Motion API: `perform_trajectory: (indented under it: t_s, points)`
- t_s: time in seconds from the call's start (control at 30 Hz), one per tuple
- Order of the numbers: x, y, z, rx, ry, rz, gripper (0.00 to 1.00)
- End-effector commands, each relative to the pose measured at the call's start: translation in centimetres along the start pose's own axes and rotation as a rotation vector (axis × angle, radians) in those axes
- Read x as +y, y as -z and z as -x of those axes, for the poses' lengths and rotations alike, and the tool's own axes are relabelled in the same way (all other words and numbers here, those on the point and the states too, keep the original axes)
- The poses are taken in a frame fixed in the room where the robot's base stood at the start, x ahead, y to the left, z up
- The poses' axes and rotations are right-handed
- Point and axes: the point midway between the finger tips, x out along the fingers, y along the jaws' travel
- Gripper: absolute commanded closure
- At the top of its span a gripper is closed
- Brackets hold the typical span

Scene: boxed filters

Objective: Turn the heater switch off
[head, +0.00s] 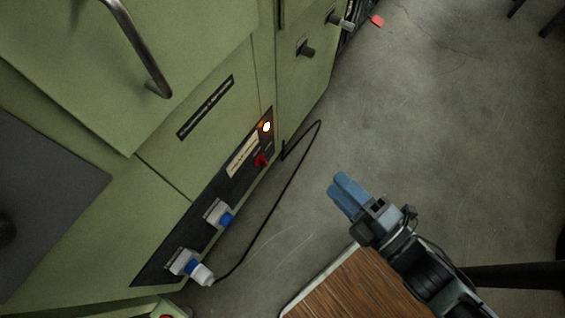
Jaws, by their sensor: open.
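A green metal cabinet (80,160) fills the left, seen tilted. On its lower front is a dark control panel (192,225). A small red switch (261,160) sits near the panel's right end, just below a glowing orange-white lamp (266,127); its lettering and exact position are too small to read. My gripper (342,193), with blue fingers, is to the right of the panel and apart from it. It holds nothing visible, and the gap between its fingers is narrow from this angle.
Two blue-and-white sockets (221,216) (190,267) are on the panel. A black cable (270,225) runs from the lower plug across the floor. A wooden surface (345,290) is below my gripper. Dark knobs (305,48) are on the cabinet's right part. Grey floor (440,120) is open at right.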

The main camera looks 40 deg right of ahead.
Motion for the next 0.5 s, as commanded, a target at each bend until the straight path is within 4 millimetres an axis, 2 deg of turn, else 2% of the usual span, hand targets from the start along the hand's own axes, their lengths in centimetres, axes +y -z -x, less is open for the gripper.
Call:
perform_trajectory:
  t_s: [0.03,0.2,0.4,0.5]
  points:
    - [-4.7,-1.1,-1.9,0.012,-0.018,0.145,0.6]
    - [-14.2,-3.1,-7.3,0.07,-0.07,0.658,0.6]
    - [-23.7,-5.8,-13.6,0.14,-0.149,1.215,0.6]
    - [-27.0,-6.8,-16.0,0.171,-0.192,1.434,0.6]
